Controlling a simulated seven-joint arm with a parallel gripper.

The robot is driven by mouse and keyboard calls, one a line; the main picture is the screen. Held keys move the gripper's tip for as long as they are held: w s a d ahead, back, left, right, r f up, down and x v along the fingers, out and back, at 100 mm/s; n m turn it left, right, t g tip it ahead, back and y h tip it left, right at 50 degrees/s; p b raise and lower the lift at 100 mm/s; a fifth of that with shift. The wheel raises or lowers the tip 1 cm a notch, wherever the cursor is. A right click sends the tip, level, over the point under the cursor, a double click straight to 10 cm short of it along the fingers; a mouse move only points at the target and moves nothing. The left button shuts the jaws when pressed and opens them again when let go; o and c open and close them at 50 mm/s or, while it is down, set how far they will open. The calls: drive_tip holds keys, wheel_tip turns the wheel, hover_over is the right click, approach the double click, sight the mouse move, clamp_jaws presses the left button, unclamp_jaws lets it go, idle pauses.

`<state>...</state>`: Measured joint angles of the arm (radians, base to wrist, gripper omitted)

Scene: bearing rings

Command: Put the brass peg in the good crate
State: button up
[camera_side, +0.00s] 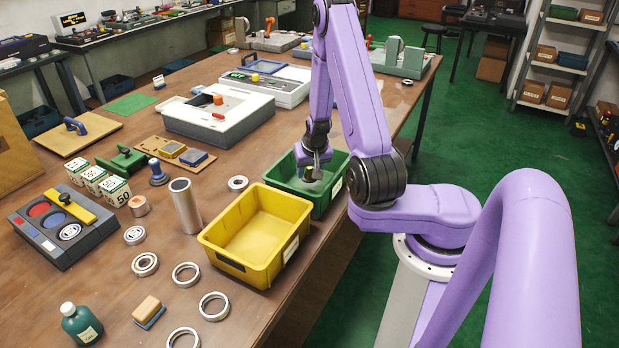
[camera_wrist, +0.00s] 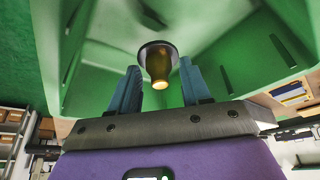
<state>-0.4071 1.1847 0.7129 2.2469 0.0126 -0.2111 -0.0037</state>
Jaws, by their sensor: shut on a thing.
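The brass peg (camera_wrist: 159,70) shows in the wrist view between the two blue fingers of my gripper (camera_wrist: 160,80), with a dark flange at one end. My gripper is shut on it. In the side view my gripper (camera_side: 313,172) reaches down into the green crate (camera_side: 328,202), and the peg cannot be made out there. The green crate's walls (camera_wrist: 85,75) surround the peg in the wrist view. I cannot tell whether the peg touches the crate floor. A yellow crate (camera_side: 221,253) stands beside the green one and looks empty. The crate labels are too small to read.
Several metal rings (camera_side: 186,275) lie left of the yellow crate, near an upright metal tube (camera_side: 185,206). A white machine (camera_side: 217,113) stands behind the green crate. The table's right edge runs close beside both crates.

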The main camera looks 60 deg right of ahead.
sight(310, 174)
drive_tip(key=shift+f, duration=1.7)
drive_tip(key=shift+f, duration=0.1)
drive_tip(key=o, duration=1.3)
